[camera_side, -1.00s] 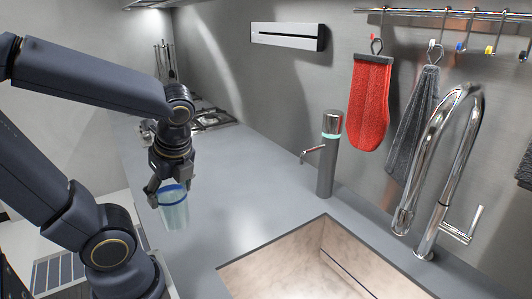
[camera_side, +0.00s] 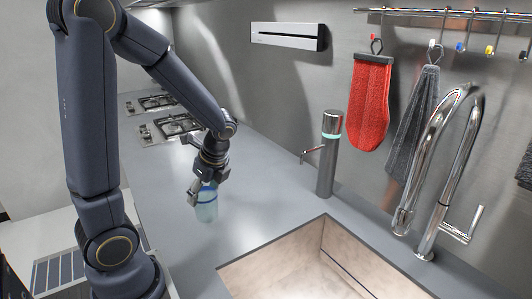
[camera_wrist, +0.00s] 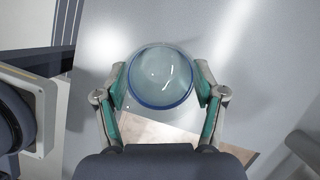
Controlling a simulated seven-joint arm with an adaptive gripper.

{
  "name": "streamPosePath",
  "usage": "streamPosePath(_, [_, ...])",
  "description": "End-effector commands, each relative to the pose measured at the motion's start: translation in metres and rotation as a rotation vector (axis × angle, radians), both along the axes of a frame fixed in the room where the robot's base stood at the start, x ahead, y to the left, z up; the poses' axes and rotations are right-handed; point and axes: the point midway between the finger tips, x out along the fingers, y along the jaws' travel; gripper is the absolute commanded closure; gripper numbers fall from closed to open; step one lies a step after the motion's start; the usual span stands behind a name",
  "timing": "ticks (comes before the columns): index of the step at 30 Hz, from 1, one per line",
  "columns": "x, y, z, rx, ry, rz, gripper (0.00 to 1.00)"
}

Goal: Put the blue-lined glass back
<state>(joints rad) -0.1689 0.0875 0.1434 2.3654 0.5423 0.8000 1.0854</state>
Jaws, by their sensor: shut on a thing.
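The blue-lined glass (camera_side: 206,208) is pale, see-through and upright, with a blue band near its top. My gripper (camera_side: 204,190) is shut on it from above, near the rim, over the grey counter in the side view. The glass also shows in the wrist view (camera_wrist: 160,76), where I look down into its round mouth with the blue line around it. The two fingers of my gripper (camera_wrist: 161,90) press on its left and right sides. I cannot tell whether its base touches the counter.
The sink (camera_side: 300,262) opens at the front right of the counter (camera_side: 255,215). A small cylindrical tap (camera_side: 328,155) and a tall chrome faucet (camera_side: 440,160) stand behind it. A gas hob (camera_side: 175,126) lies at the back left. Counter between hob and sink is clear.

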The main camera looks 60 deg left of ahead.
Motion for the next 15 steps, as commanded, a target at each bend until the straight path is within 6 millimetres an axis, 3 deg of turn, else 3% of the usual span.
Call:
streamPosePath(9, [0.006, 0.003, -0.036, 0.0, 0.003, -0.002, 1.0])
streamPosePath(15, [0.006, 0.003, -0.039, 0.0, -0.001, 0.0, 1.0])
